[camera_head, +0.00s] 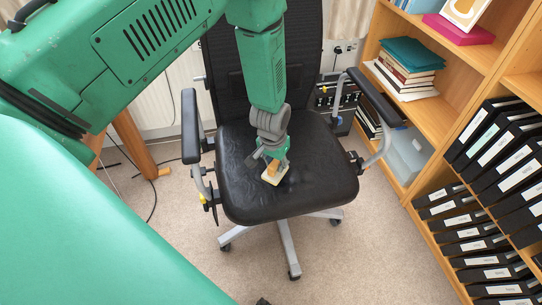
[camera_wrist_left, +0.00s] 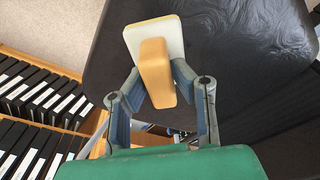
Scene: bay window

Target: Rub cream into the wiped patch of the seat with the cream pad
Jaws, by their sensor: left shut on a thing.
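The cream pad (camera_head: 273,174) has a pale pad face and an orange-tan handle, and is at the middle of the black chair seat (camera_head: 310,190). My left gripper (camera_head: 272,162) is shut on the pad's handle. In the left wrist view the pad (camera_wrist_left: 155,40) shows with its handle (camera_wrist_left: 156,75) between the two fingers, over the dark seat (camera_wrist_left: 230,60). I cannot tell for sure whether the pad touches the seat. A slightly shinier area shows on the seat beside the pad, but the wiped patch has no clear edge. My right gripper is not in view.
The chair's armrests (camera_head: 190,125) and (camera_head: 375,98) rise on both sides of the seat, and its backrest (camera_head: 302,60) stands behind. A wooden bookshelf (camera_head: 438,115) with binders and books is on the right. Carpet (camera_head: 370,260) is clear in front.

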